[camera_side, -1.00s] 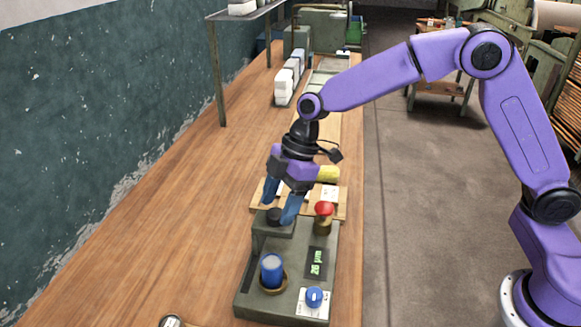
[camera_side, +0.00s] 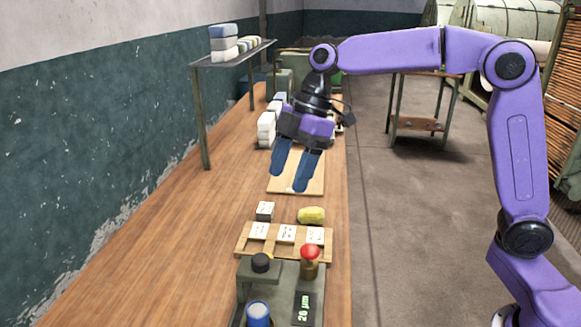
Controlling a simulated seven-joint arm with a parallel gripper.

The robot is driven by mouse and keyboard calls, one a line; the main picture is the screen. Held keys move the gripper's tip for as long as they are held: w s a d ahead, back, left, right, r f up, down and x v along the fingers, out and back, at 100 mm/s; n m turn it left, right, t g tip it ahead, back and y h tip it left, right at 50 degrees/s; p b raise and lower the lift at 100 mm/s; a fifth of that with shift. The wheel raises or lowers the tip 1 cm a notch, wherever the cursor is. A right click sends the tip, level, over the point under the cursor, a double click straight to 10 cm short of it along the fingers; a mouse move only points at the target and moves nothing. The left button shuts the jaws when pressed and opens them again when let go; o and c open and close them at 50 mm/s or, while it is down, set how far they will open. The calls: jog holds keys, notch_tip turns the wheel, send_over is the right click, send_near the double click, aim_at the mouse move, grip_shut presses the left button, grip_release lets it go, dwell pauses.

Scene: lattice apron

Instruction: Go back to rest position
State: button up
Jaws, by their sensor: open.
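My gripper (camera_side: 291,183) has blue fingers that point down and stand apart with nothing between them. It hangs in the air above the wooden bench (camera_side: 190,235), over the area of a pale wooden board (camera_side: 312,184). A green-grey device (camera_side: 285,275) stands at the front of the bench, below and nearer than the gripper. On it are a black knob (camera_side: 261,262), a red mushroom button (camera_side: 310,253), a blue cylinder (camera_side: 258,314) and a display (camera_side: 303,307) with green digits. The device's lower part is cut off by the picture edge.
A wooden rack (camera_side: 243,243) with white cards lies behind the device. A small white-topped block (camera_side: 265,211) and a yellow object (camera_side: 312,215) lie behind it. White stacks (camera_side: 266,128) stand further back. A metal shelf (camera_side: 225,60) is at left. The bench's left side is clear.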

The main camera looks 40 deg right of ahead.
jog(key=shift+r, duration=0.1)
jog(key=s+d+f+m+h, duration=0.1)
jog(key=s+d+f, duration=0.3)
jog(key=s, duration=0.5)
jog(key=s+d+f+m+h, duration=0.1)
jog(key=s+d+f+m, duration=0.1)
jog(key=s+d, duration=0.3)
jog(key=s+d+f+m+h, duration=0.2)
jog(key=s+d+f, duration=0.2)
jog(key=s, duration=0.9)
jog(key=shift+s+d+f, duration=0.3)
jog(key=shift+d+f, duration=0.05)
jog(key=shift+f, duration=0.45)
